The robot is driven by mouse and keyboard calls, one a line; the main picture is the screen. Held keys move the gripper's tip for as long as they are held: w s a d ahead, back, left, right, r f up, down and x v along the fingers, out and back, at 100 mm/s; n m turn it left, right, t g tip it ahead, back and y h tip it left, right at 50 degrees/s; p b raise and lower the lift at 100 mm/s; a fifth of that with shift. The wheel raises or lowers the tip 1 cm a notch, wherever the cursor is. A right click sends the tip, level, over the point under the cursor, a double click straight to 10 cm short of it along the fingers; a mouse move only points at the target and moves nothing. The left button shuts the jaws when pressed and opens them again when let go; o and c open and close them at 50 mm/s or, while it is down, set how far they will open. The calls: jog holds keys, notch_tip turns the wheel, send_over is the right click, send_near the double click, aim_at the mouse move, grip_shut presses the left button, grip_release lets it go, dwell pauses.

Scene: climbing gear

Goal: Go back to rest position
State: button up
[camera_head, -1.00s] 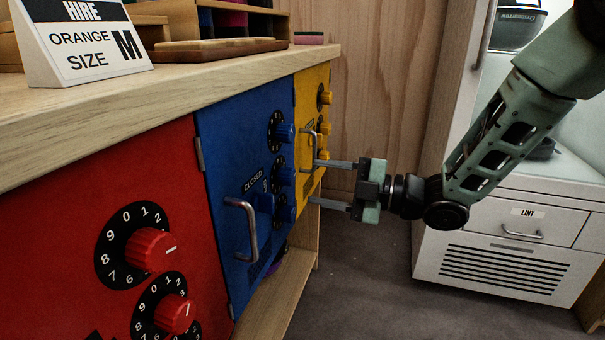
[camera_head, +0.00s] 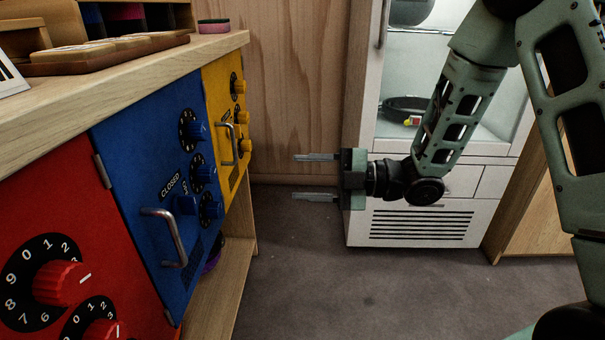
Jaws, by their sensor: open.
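My gripper (camera_head: 316,177) is open and empty. Its two long fingers point left, one above the other, in free air. They are clear of the yellow door (camera_head: 217,112) and its metal handle (camera_head: 231,145), which lie to the left. My arm (camera_head: 452,108) comes in from the upper right and bends down to the gripper. The blue door (camera_head: 142,150), with knobs and a metal handle (camera_head: 166,235), is left of the gripper and reads "CLOSED". Nothing is between the fingers.
The wooden counter (camera_head: 75,108) with red, blue and yellow doors runs along the left. A white cabinet (camera_head: 360,215) with a vent stands behind my gripper. A wooden panel (camera_head: 290,80) backs the gap. Grey floor (camera_head: 330,295) is open in the middle.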

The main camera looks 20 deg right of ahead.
jog(key=shift+a, duration=0.1)
jog(key=w+a+f+m+t+h, duration=0.2)
jog(key=a+m+h, duration=0.2)
jog(key=m+h, duration=0.15)
jog(key=s+d+m+g+h, duration=0.2)
jog(key=s+m+g+h, duration=0.8)
jog(key=s, duration=1.7)
notch_tip(320, 180, up, 36)
jog(key=m+t+p, duration=0.1)
jog(key=m+p, duration=0.2)
jog(key=p, duration=3.4)
jog(key=shift+w+r+t+h, duration=0.15)
jog(key=shift+r+t+h, duration=0.1)
jog(key=shift+t+h, duration=0.2)
